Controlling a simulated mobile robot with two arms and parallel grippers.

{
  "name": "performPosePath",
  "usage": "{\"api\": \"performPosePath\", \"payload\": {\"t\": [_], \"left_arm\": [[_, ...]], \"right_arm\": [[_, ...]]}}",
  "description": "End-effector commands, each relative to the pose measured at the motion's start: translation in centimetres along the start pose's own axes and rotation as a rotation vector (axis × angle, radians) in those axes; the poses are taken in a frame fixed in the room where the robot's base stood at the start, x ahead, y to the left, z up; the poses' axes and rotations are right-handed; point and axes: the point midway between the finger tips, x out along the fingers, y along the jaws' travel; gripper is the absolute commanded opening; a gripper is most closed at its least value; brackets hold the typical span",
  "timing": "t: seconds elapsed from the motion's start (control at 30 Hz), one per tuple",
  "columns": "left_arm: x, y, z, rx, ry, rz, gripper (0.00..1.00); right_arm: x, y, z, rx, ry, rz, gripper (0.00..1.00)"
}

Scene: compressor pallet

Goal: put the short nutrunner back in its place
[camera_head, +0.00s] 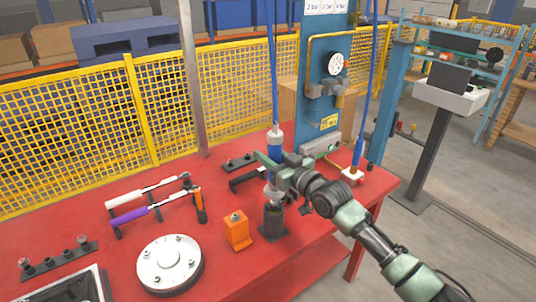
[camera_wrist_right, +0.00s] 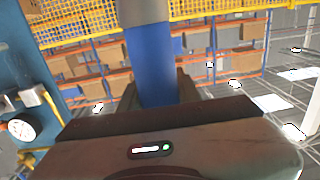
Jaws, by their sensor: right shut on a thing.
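The nutrunner (camera_head: 275,144), a silver and blue upright tool on a blue hose, is held in my right gripper (camera_head: 273,166). The gripper is shut around its body, and the blue body also fills the middle of the right wrist view (camera_wrist_right: 152,65). The tool's silver lower end is right at the mouth of a dark cup-shaped holder (camera_head: 272,221) on the red table. I cannot tell how deep it sits in the holder, if at all. The gripper hides part of the tool. My left gripper is not in view.
An orange block (camera_head: 237,231) stands just left of the holder. A round silver flange (camera_head: 168,262) and a rack with torque wrenches (camera_head: 150,205) lie farther left. A second, slimmer blue tool (camera_head: 357,152) stands at right. A blue column (camera_head: 322,90) rises behind.

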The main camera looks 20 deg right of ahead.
Motion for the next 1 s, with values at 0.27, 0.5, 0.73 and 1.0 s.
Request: {"api": "performPosePath", "payload": {"t": [0.27,0.5,0.73,1.0], "left_arm": [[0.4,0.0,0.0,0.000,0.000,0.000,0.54],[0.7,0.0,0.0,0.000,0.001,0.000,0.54],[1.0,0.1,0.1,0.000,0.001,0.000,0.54],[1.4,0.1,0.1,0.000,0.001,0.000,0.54]], "right_arm": [[0.0,0.0,0.3,-0.001,0.006,0.000,0.00],[0.0,0.0,0.7,-0.001,0.006,0.000,0.00],[0.0,0.0,1.1,-0.001,0.006,0.000,0.00],[0.0,0.0,1.6,-0.001,0.006,0.000,0.00]]}}
